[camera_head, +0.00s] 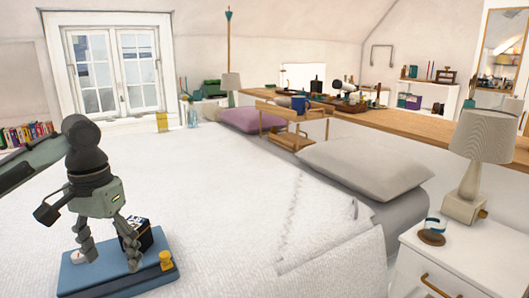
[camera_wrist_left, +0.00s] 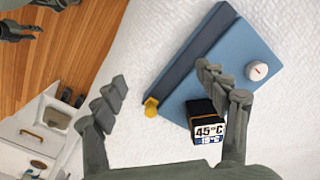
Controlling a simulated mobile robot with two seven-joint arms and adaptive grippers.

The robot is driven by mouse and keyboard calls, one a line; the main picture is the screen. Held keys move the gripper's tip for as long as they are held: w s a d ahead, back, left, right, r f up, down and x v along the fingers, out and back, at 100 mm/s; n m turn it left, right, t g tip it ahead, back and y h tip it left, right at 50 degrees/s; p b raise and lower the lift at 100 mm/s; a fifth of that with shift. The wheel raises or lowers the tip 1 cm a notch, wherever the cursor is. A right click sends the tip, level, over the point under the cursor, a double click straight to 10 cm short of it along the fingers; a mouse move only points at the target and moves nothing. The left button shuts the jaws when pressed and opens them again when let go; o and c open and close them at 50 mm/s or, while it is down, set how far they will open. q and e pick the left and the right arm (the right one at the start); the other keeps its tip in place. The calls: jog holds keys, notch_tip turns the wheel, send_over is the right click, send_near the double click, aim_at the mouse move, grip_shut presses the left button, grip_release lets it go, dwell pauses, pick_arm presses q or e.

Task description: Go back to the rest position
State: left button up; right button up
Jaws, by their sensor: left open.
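My left gripper (camera_head: 106,258) is open in the head view, over a blue slab-like device (camera_head: 120,285) on the white bed. A black box (camera_wrist_left: 204,112) with a "45°C" label sits on the blue device by one finger. The device carries a white round dial (camera_wrist_left: 257,70) and a yellow knob (camera_wrist_left: 151,106). Grey-green parts that look like my right gripper (camera_wrist_left: 30,25) show at the wrist view's top left corner, partly cut off.
The white bed cover (camera_head: 225,190) is wide and clear to the right of the device. Pillows (camera_head: 365,168) and a long wooden shelf (camera_head: 420,122) lie beyond. A white nightstand (camera_head: 460,262) with a lamp (camera_head: 482,135) and small cup (camera_head: 433,230) stands right.

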pick_arm(q)
jog(key=s+d+f+n, duration=0.1)
jog(key=d+f, duration=0.4)
jog(key=d, duration=0.1)
jog(key=shift+d+f, duration=0.15)
jog(key=shift+d, duration=0.1)
